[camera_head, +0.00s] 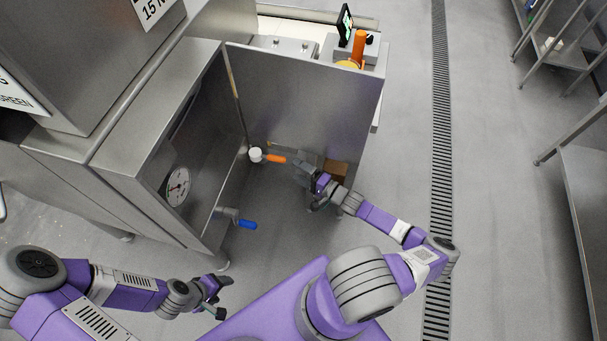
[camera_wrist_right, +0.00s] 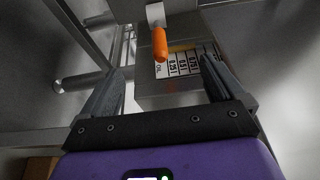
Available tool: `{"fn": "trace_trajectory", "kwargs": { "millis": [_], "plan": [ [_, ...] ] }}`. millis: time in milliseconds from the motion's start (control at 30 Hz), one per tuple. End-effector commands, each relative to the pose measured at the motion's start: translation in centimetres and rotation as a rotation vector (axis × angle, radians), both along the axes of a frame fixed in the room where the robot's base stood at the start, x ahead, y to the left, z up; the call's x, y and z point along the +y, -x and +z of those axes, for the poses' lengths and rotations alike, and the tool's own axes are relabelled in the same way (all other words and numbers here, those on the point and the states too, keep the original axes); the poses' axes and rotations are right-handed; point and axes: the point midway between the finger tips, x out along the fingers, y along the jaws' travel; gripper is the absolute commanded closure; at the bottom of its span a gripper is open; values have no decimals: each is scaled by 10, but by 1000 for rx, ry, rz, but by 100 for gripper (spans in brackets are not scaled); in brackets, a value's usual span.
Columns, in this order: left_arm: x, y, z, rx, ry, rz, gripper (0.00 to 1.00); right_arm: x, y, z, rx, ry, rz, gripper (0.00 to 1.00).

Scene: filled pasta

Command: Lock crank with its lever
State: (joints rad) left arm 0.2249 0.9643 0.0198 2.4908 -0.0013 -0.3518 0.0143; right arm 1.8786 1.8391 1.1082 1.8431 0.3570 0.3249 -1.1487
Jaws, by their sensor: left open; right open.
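An orange-handled lever (camera_head: 273,158) with a white round hub sits low beside the open steel panel; I cannot tell for sure that it is the crank's lever. A blue-handled lever (camera_head: 246,225) sticks out nearer to me. My right gripper (camera_head: 309,184) is open, right of the orange-handled lever. In the right wrist view, an orange handle (camera_wrist_right: 160,46) on a pale metal stem lies ahead between the spread fingers (camera_wrist_right: 166,80), with nothing gripped. My left gripper (camera_head: 222,297) is open and empty at the lower left, below the blue-handled lever.
The steel machine (camera_head: 150,140) with a round gauge (camera_head: 177,187) fills the left. A large steel panel (camera_head: 300,100) stands behind the levers. A metal box with oil volume labels (camera_wrist_right: 180,66) is behind the orange handle. A brown box (camera_head: 337,169) is near my right gripper.

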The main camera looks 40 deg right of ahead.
Motion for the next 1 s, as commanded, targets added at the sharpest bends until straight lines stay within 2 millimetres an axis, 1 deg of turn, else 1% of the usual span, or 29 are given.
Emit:
{"fn": "trace_trajectory", "kwargs": {
  "millis": [100,400,600,800,1000],
  "plan": [
    [0,0,-6,0,0,0,36,7,-15,-1,-2,-2,3,4],
    [0,0,-17,0,0,0,36,20,-48,-2,0,-1,5,4],
    [0,0,-16,0,0,0,36,28,-70,0,1,-2,4,4],
    [0,0,-18,0,0,0,36,33,-86,-1,1,-1,3,4],
    [0,0,-19,0,0,0,36,35,-93,0,1,0,2,4]
  ]
}}
